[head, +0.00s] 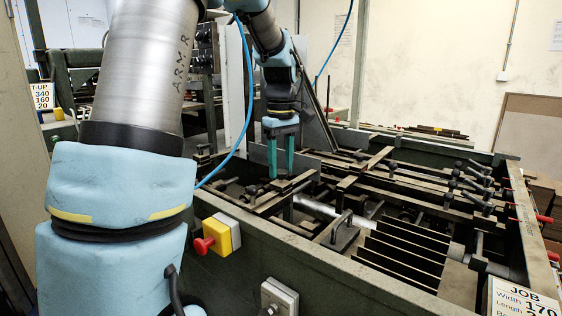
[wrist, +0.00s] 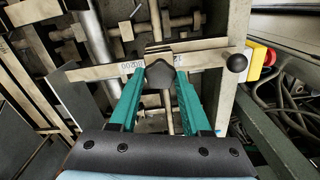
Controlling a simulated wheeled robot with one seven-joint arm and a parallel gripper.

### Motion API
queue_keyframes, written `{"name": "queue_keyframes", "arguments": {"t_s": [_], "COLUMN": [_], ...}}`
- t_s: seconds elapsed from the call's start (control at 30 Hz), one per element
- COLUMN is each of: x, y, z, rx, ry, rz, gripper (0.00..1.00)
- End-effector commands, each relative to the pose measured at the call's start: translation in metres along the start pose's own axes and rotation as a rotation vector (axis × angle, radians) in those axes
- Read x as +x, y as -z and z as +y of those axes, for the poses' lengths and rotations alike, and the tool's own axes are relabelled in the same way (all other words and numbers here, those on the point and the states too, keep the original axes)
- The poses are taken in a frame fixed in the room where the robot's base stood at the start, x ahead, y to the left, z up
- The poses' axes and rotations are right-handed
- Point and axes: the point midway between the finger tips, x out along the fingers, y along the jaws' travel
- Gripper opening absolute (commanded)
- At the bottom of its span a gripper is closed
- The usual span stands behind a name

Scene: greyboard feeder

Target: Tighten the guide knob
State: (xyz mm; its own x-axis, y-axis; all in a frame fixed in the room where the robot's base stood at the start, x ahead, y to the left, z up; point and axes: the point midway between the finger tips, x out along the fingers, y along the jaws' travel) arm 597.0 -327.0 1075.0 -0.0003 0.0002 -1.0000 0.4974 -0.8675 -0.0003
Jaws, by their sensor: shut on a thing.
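My gripper (head: 280,176) points down over the near left part of the feeder frame, with its teal fingers close together. In the wrist view, my gripper (wrist: 160,76) is shut on a dark lobed guide knob (wrist: 160,73), one finger on each side of it. The knob sits at a pale guide bar (wrist: 205,59) with a printed scale. In the head view the knob is not clear between the fingers. I cannot tell how tight it is.
A black ball handle (wrist: 236,62) stands right of the knob. A red stop button (head: 203,245) on a yellow box is on the near wall (head: 320,265). Several dark bars and black clamps (head: 345,232) fill the frame. A blue hose (head: 249,100) hangs beside my arm.

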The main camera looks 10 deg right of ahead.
Motion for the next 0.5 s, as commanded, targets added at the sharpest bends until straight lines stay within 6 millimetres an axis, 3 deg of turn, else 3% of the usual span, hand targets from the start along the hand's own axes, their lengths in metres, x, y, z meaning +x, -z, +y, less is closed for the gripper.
{"name": "queue_keyframes", "arguments": {"t_s": [0.5], "x": [-0.0022], "y": [0.0002], "z": [0.0006], "rx": [0.491], "ry": [-0.002], "rz": [0.001], "gripper": [0.00]}}
